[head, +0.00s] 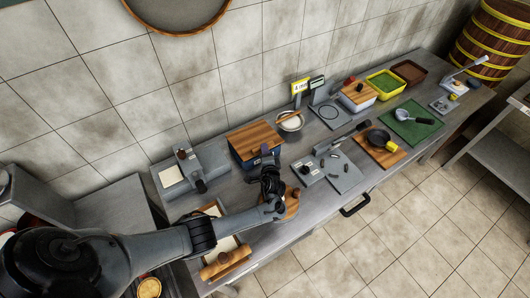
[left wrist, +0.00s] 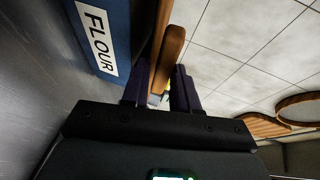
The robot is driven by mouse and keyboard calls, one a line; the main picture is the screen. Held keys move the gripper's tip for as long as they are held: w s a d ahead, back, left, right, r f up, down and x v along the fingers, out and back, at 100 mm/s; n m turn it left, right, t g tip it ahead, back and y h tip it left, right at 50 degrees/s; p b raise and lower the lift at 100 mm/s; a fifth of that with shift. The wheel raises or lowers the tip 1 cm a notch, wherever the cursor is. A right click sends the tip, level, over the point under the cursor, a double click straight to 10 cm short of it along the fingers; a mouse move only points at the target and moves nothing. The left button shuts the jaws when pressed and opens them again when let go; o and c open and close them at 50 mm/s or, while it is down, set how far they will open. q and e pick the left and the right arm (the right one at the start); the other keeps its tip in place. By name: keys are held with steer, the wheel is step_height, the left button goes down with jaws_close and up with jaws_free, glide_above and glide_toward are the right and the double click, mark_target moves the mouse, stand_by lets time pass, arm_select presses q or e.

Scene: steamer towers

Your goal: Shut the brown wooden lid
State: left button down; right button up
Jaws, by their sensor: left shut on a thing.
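The brown wooden lid (head: 255,136) lies over a blue flour box near the middle of the counter. In the left wrist view, the wooden edge of the lid (left wrist: 173,42) runs beside the blue box (left wrist: 108,25) with its FLOUR label. My left gripper (head: 265,154) is at the front of the box, with its fingers (left wrist: 163,74) on either side of the lid's front part, shut on it. A dark gap shows between lid and box in the wrist view; how far the lid is raised I cannot tell. My right gripper is not in view.
A white bowl (head: 290,121) stands just right of the box, and a grey press-like device (head: 190,172) to its left. A rolling pin (head: 225,264) lies at the front left. A grey board with dark pieces (head: 327,169) is to the right.

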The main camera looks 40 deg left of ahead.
arm_select(q)
steer(key=c, duration=1)
jaws_free()
steer(key=shift+c, duration=0.2)
steer(key=p+v, duration=0.2)
steer(key=v, duration=0.8)
steer(key=shift+s+d, duration=0.2)
steer(key=shift+d, duration=0.1)
